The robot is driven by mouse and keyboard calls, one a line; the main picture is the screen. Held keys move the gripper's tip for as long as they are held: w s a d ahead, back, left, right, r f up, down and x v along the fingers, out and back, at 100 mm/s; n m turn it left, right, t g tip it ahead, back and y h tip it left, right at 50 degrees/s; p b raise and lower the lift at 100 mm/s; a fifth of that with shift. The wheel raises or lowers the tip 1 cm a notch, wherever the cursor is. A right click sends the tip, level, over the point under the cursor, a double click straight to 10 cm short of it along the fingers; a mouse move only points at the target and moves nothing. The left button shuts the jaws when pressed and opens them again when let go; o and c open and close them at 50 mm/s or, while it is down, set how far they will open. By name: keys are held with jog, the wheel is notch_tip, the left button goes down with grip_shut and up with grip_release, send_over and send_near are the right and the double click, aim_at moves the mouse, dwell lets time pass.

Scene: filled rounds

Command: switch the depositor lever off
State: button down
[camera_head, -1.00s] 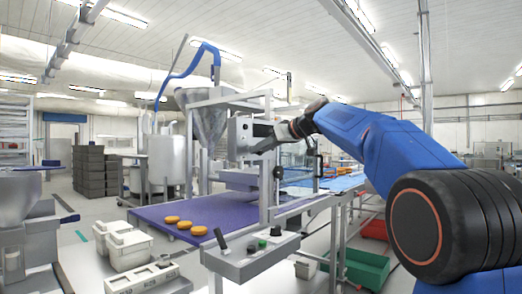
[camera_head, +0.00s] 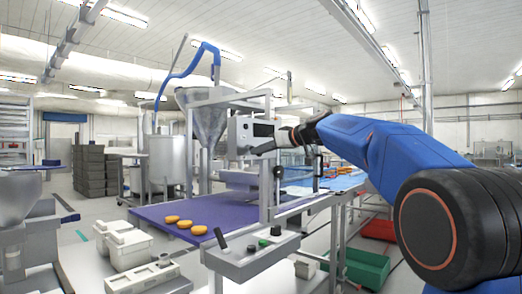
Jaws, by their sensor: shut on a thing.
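The depositor has a steel hopper (camera_head: 208,118) and a pale grey box (camera_head: 240,136) on a frame over the purple belt (camera_head: 150,212). My gripper (camera_head: 262,149) reaches in from the right to the face of this box. Its jaws are shut on a small part there, which I take to be the depositor lever; the fingers and wrist mostly hide it, so its angle cannot be told. A control box (camera_head: 245,262) at the belt's near edge carries a separate black tilted handle (camera_head: 220,238), a green button (camera_head: 263,243) and a black knob (camera_head: 275,231).
Several orange-brown rounds (camera_head: 184,224) lie on the belt. A frame post stands just below my gripper. A green crate (camera_head: 365,270) and a red crate (camera_head: 378,230) are at lower right. White bins (camera_head: 130,250) stand on the floor at left.

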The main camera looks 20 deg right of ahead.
jog(key=shift+f+t, duration=0.1)
jog(key=shift+t, duration=0.2)
jog(key=c, duration=1.7)
grip_release()
jog(key=v, duration=1.7)
jog(key=shift+s+d+f, duration=0.1)
jog(key=shift+d, duration=0.15)
